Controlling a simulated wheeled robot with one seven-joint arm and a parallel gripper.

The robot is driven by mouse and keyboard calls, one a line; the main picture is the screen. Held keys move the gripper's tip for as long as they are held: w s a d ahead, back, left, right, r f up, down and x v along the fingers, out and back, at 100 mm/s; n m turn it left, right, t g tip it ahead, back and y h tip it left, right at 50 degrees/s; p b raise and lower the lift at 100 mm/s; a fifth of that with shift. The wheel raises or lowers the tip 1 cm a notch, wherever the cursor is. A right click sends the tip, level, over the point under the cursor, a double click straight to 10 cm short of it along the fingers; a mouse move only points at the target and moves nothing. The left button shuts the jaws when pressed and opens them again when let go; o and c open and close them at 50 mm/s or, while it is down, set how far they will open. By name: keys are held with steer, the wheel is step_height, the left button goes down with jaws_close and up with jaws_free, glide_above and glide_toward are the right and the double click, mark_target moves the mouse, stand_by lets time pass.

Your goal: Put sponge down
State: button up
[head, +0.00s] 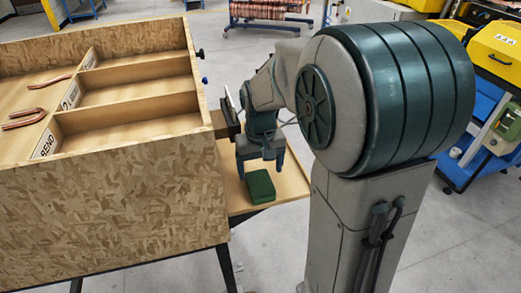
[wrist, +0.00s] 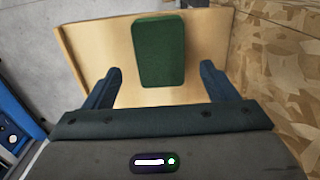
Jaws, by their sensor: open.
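The green sponge (head: 260,186) lies flat on a small wooden side shelf (head: 236,198) beside the large wooden box. It also shows in the wrist view (wrist: 159,52), beyond the fingers and near the middle of the shelf (wrist: 100,45). My gripper (head: 262,160) is just above and behind the sponge in the head view. In the wrist view its two blue fingers (wrist: 160,85) are spread wide, with nothing held between them. The sponge appears apart from both fingers.
The chipboard box (head: 120,210) with labelled compartments stands left of the shelf, its wall close to my gripper. Bent copper tubes (head: 24,118) lie in it. A blue cart (head: 480,140) stands at the right. Grey floor is open around the shelf.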

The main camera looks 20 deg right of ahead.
mark_target(260, 183)
step_height(260, 183, up, 6)
steer(key=s+t, duration=0.3)
steer(key=s, duration=1.1)
steer(key=shift+s+f, duration=0.2)
steer(key=shift+f, duration=0.25)
steer(key=shift+c, duration=0.2)
